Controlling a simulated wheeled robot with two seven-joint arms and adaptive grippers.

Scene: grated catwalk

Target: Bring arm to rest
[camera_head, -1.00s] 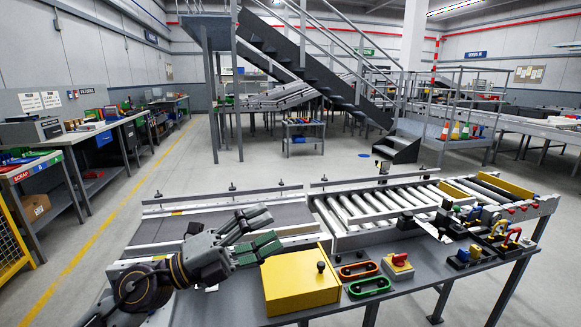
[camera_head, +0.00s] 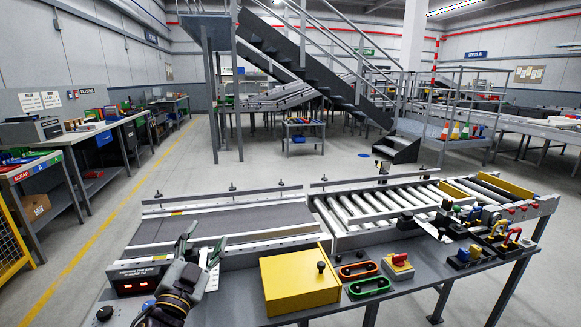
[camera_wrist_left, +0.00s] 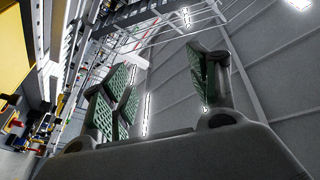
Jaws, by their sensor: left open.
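My left gripper (camera_head: 200,250) is at the lower left of the head view, over the near edge of the bench and left of the yellow box. Its fingers point up and away from me, apart and empty. In the left wrist view the open fingers (camera_wrist_left: 160,95) with green pads show nothing between them, with the ceiling and wall behind. My right gripper is not in view.
A yellow box (camera_head: 299,281) with a black knob lies on the bench right of my gripper. A display with red digits (camera_head: 135,284) stands left of it. A belt (camera_head: 220,223) and a roller conveyor (camera_head: 375,208) run behind. Orange (camera_head: 358,271) and green (camera_head: 369,287) handles lie further right.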

